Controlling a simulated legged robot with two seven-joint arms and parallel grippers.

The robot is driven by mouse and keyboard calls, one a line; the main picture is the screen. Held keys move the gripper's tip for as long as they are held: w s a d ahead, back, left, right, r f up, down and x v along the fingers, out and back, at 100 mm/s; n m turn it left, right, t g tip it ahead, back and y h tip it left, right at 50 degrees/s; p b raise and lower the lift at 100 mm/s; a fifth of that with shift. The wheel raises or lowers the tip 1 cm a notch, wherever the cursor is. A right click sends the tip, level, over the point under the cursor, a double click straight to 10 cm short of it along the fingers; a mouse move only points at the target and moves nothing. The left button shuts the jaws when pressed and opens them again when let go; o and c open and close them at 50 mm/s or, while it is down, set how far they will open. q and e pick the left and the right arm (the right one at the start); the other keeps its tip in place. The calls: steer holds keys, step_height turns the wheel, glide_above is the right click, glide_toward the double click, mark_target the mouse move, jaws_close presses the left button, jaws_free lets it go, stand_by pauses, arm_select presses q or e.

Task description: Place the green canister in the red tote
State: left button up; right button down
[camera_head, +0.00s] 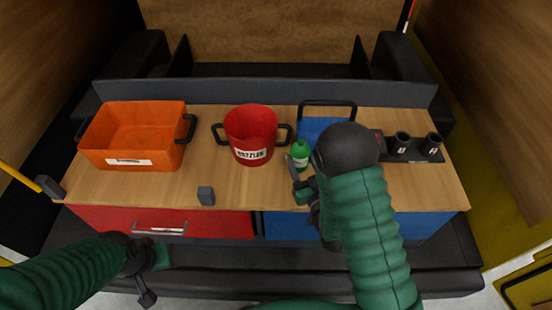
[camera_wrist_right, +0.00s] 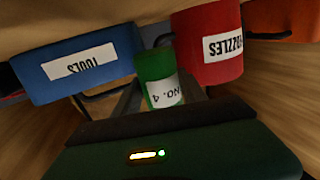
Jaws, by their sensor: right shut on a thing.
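The green canister (camera_head: 301,152) is upright between the red tote and the blue tote in the head view. It also shows in the right wrist view (camera_wrist_right: 155,70), with a white "NO. 4" label. My right gripper (camera_head: 297,172) is shut on it; I cannot tell whether it touches the table. The red tote (camera_head: 250,124), round with two black handles and a "NOZZLES" label, stands just left of the canister. In the wrist view the red tote (camera_wrist_right: 205,73) is right of the canister. My left gripper (camera_head: 152,272) is low at the left, away from the table; its jaws are unclear.
An orange tote (camera_head: 135,130) stands at the table's left. A blue tote (camera_head: 318,126), labelled "TOOLS" in the wrist view, is partly hidden behind my right arm. A black rack (camera_head: 417,155) with dark cups is at the right. A small grey block (camera_head: 206,196) lies near the front edge.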

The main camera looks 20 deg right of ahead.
steer(key=w+a, duration=0.1)
steer(key=a, duration=0.1)
steer(key=w+a, duration=0.1)
steer(key=a, duration=0.1)
steer(key=w+a+p, duration=0.1)
steer(key=a, duration=0.1)
steer(key=shift+w+a+f, duration=0.2)
steer(key=shift+a+f, duration=0.05)
steer(key=f, duration=0.2)
steer(key=d+f, duration=0.1)
steer(key=shift+f, duration=0.4)
steer(key=shift+a+f, duration=0.1)
steer(key=shift+a, duration=0.1)
steer(key=c, duration=0.7)
jaws_free()
steer(key=shift+a, duration=0.15)
steer(key=shift+o, duration=0.3)
